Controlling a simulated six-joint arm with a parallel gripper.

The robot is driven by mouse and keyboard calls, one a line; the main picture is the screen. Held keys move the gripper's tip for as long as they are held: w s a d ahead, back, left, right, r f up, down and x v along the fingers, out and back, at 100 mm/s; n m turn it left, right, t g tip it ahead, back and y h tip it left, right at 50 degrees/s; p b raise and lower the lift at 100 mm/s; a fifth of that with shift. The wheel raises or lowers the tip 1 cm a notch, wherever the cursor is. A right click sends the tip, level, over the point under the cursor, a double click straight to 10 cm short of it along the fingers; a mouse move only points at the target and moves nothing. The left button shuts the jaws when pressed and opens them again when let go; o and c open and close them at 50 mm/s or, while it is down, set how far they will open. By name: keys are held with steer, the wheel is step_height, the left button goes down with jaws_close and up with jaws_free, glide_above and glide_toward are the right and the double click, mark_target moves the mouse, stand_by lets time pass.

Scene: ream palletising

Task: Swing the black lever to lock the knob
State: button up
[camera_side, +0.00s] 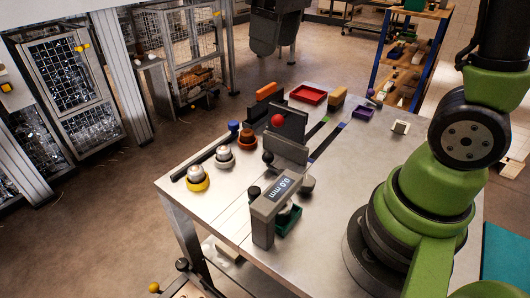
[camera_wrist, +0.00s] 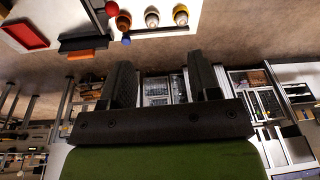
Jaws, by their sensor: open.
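In the side view, a dark grey fixture (camera_side: 286,150) stands on the table. A red ball (camera_side: 278,120) sits at its upper plate and a black ball (camera_side: 268,157) at its lower left, which may be the black lever's end. A short black knob (camera_side: 254,192) stands beside a grey gauge reading 0.0 mm (camera_side: 284,187). I cannot tell for sure which part is the lever or the knob to be locked. My gripper (camera_wrist: 165,80) shows only in the wrist view, its two dark fingers wide apart and empty, away from the fixture.
Three round pieces, yellow-based (camera_side: 197,181), white-topped grey (camera_side: 224,158) and orange-brown (camera_side: 247,139), line the left of the table (camera_side: 365,185). A long dark bar lies beside them. A red tray (camera_side: 308,94) and purple tray (camera_side: 363,112) stand at the back. The right middle is clear.

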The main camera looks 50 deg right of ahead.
steer(key=w+d+f+n+g, duration=0.2)
steer(key=w+f+n+g, duration=0.1)
steer(key=w+f, duration=0.4)
steer(key=n+g+h, duration=0.2)
steer(key=n+g, duration=0.1)
steer(key=g, duration=0.1)
glide_toward(266, 153)
steer(key=x, duration=1)
steer(key=shift+w+d+f, duration=0.1)
steer(key=shift+c, duration=0.4)
steer(key=c, duration=0.8)
steer(key=shift+d+m+y, duration=0.25)
steer(key=shift+m+y, duration=0.05)
steer(key=shift+y, duration=0.1)
steer(key=o, duration=0.9)
